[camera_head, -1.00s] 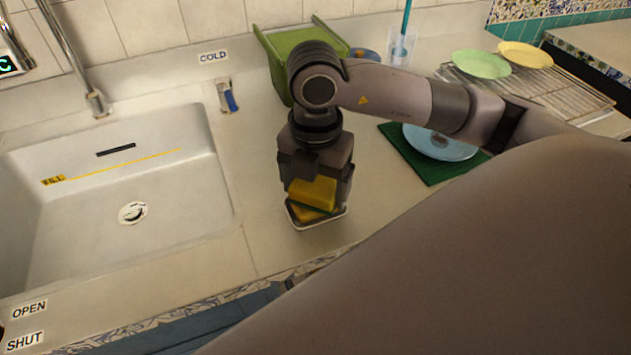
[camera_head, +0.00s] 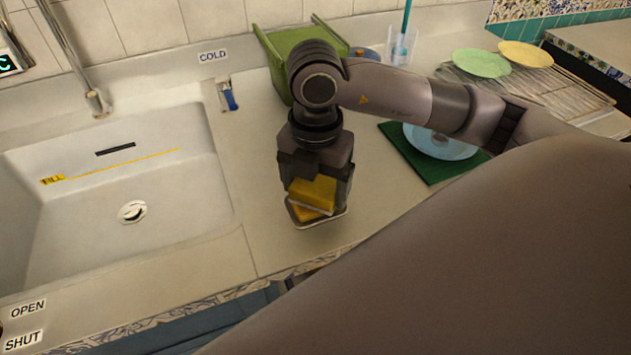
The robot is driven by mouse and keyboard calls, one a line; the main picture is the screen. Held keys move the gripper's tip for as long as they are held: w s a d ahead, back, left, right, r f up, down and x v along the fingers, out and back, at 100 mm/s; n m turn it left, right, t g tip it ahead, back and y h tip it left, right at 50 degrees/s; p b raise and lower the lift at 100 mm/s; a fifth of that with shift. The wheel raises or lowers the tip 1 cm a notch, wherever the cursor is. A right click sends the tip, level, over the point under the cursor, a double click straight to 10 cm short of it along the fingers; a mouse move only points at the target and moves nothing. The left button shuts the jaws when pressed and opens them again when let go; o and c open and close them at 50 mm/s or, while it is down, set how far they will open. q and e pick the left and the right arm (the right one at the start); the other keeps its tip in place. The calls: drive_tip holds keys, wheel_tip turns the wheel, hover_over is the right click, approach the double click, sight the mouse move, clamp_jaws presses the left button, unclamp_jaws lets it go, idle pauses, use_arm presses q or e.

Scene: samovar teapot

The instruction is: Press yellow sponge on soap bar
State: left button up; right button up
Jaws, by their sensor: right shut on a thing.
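The yellow sponge (camera_head: 314,191) is between the fingers of my right gripper (camera_head: 316,195), which is shut on it. The sponge is directly over a small pale dish (camera_head: 321,224) on the counter right of the sink. A second yellow-orange piece, likely the soap bar (camera_head: 306,213), shows under the sponge in the dish. The sponge looks very close to it or touching; the contact is partly hidden by the gripper. My left gripper is out of the picture.
The empty sink (camera_head: 110,190) is at left. A green rack (camera_head: 300,50) stands behind my right gripper. A light blue plate (camera_head: 440,145) on a green mat (camera_head: 432,168) and a wire rack (camera_head: 560,90) with two plates are to the right.

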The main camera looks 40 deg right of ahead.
sight(315, 183)
idle(0.3)
drive_tip(key=shift+r+p, duration=2.7)
drive_tip(key=shift+r, duration=0.85)
drive_tip(key=shift+n, duration=0.3)
